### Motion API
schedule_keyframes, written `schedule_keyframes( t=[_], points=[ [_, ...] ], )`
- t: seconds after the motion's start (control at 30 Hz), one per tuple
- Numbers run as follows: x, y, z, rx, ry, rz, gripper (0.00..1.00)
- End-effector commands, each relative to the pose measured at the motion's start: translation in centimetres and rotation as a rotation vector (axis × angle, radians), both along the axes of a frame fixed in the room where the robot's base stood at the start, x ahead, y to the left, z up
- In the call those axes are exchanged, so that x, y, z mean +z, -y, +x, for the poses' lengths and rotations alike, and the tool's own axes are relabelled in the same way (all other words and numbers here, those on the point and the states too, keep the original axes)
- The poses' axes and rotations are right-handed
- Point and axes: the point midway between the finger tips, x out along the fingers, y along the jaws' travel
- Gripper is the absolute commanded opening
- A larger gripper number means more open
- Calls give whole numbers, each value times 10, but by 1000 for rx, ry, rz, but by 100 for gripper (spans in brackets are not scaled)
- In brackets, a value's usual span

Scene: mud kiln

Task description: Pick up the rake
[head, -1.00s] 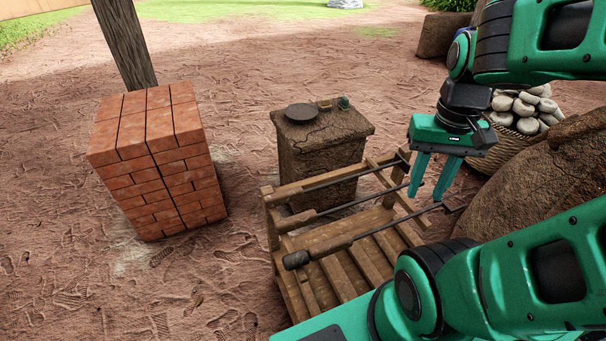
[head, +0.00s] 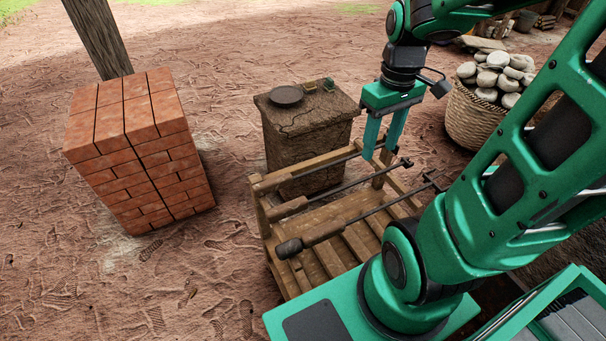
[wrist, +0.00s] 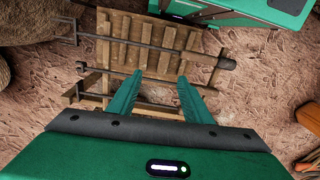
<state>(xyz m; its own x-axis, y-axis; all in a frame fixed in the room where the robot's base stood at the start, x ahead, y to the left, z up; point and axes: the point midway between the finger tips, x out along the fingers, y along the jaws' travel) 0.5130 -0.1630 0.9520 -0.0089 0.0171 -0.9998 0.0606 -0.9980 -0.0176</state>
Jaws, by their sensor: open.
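Several long tools with wooden handles and thin dark metal shafts lie across a slatted wooden rack (head: 335,262). The near tool (head: 318,236) and the middle tool (head: 335,186) have small dark cross-pieces at their right ends; the far tool (head: 310,168) lies along the rack's far side. I cannot tell for sure which is the rake. My gripper (head: 378,158) points down over the right part of the rack, fingers apart and empty, near the far and middle shafts. In the wrist view the fingertips (wrist: 160,76) overlap the middle shaft; contact cannot be told.
A mud pedestal (head: 308,140) with a dark round plate (head: 287,95) stands just behind the rack. A brick stack (head: 140,155) is at the left. A basket of pale stones (head: 475,120) stands at the right. Bare ground lies between bricks and rack.

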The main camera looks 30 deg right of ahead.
Motion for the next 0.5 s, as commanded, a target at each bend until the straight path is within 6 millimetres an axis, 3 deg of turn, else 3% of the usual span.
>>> schedule_keyframes(
  t=[0.2,0.5],
  points=[
    [-41,-20,74,478,17,69,45],
    [-111,-68,157,1088,138,210,45]
  ],
)
